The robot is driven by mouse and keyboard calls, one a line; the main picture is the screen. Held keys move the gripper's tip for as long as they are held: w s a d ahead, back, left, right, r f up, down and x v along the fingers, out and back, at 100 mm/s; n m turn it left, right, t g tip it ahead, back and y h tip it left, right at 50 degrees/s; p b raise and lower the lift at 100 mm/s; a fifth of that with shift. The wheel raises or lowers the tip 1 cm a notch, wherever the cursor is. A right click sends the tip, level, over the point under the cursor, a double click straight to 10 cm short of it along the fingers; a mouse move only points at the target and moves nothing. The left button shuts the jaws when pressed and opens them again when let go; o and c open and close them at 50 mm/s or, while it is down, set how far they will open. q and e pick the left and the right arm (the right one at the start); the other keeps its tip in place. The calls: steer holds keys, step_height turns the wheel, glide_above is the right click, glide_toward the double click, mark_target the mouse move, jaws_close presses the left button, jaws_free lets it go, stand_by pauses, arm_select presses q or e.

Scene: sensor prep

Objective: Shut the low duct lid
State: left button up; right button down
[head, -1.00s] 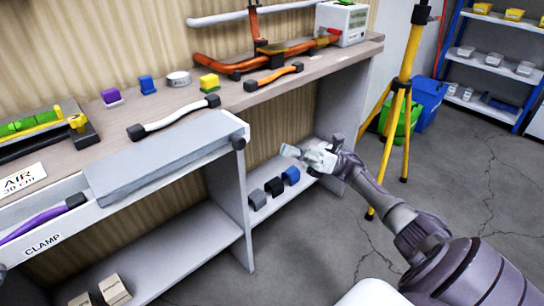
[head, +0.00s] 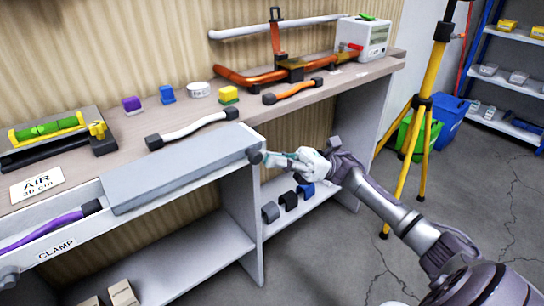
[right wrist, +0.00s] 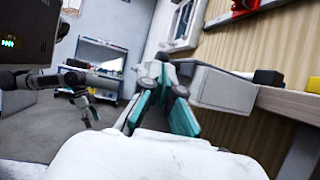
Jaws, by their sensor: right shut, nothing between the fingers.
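The grey lid (head: 180,170) lies along the front of the bench, over the right part of a pale duct (head: 38,246) marked CLAMP. A purple rod (head: 50,232) with a black end shows in the duct's uncovered left part. A dark round knob (head: 255,157) sits at the right end. My right gripper (head: 276,159) is shut and empty, close to that knob; I cannot tell if they touch. In the right wrist view its fingers (right wrist: 158,88) overlap the lid's grey end (right wrist: 222,87). What looks like my left gripper (right wrist: 86,106) is small there, its jaws unclear.
A white-handled bar (head: 192,130) and an orange-handled bar (head: 293,91) lie behind the lid. Small blocks, including a yellow one (head: 229,95), stand further back. Several blocks sit on the shelf (head: 285,222) below my right gripper. A yellow tripod (head: 420,120) stands right.

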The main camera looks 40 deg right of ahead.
arm_select(q)
steer(key=shift+s, duration=0.25)
arm_select(e)
steer(key=shift+a+r, duration=0.25)
steer(key=shift+a, duration=0.2)
steer(key=shift+a, duration=0.1)
steer(key=shift+a, duration=0.3)
arm_select(q)
steer(key=w+d+r+t+h+b, duration=0.1)
steer(key=w+d+r+t+b, duration=0.1)
steer(key=w, duration=0.5)
step_height(320, 180, up, 3)
steer(key=d+t, duration=0.1)
steer(key=t, duration=0.2)
steer(key=shift+w, duration=0.35)
arm_select(e)
steer(key=s+a, duration=0.2)
steer(key=a, duration=2.3)
steer(key=shift+a, duration=0.3)
arm_select(q)
steer(key=shift+f, duration=0.1)
